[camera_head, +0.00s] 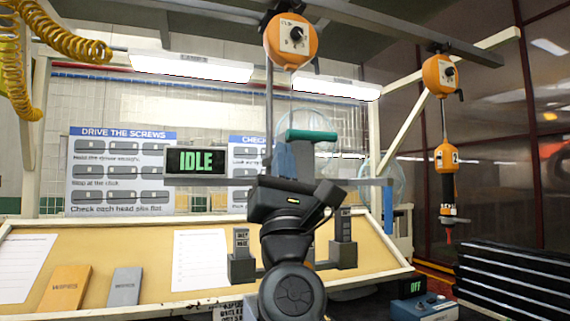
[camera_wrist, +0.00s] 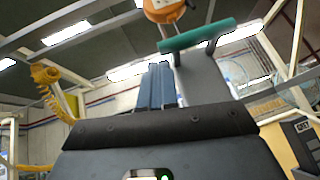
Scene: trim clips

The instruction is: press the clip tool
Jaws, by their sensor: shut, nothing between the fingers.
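The clip tool shows as a teal bar handle (camera_head: 311,136) on a grey body, under an orange hanging unit in the head view. In the wrist view its teal handle (camera_wrist: 198,36) crosses above the grey body, upper right of centre. My gripper (camera_head: 284,148) points up, its blue fingers together and empty, just left of the tool's grey body and below the left part of the handle. The blue fingers (camera_wrist: 159,70) also stand together in the wrist view. I cannot tell whether they touch the tool. My wrist hides the tool's lower part.
A display (camera_head: 196,161) reading IDLE stands left of my gripper, above a grey crossbar. Orange balancers hang from overhead (camera_head: 291,41) and at right (camera_head: 440,75), the latter carrying a screwdriver (camera_head: 448,172). The sloped board (camera_head: 130,255) holds papers and wipes.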

